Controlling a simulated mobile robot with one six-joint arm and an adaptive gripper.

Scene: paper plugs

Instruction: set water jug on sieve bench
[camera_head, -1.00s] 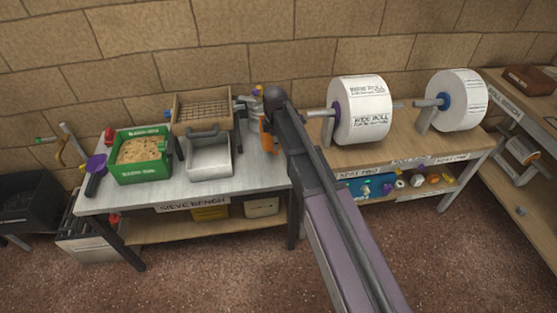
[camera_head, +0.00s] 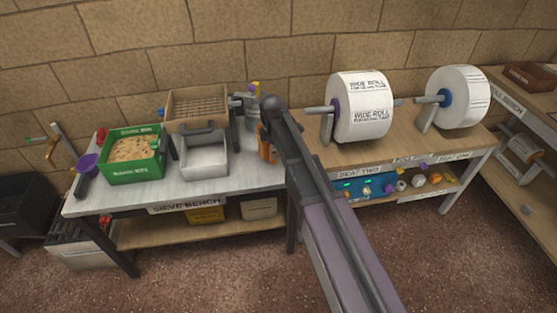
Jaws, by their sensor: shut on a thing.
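The sieve bench (camera_head: 105,201) is a grey-topped table on the left with a name label on its front edge. My gripper (camera_head: 240,103) is small and partly hidden behind my arm, at the bench's back right. It is shut on a grey, rounded thing (camera_head: 252,115), which seems to be the water jug. My arm's joint covers its right side. I cannot tell whether its base touches the bench top.
A green box of pulp (camera_head: 135,170), a wooden sieve frame (camera_head: 197,96) and a grey metal tray (camera_head: 204,167) stand on the bench. An orange thing (camera_head: 265,146) is beside my arm. Large paper rolls (camera_head: 362,105) stand on the bench to the right.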

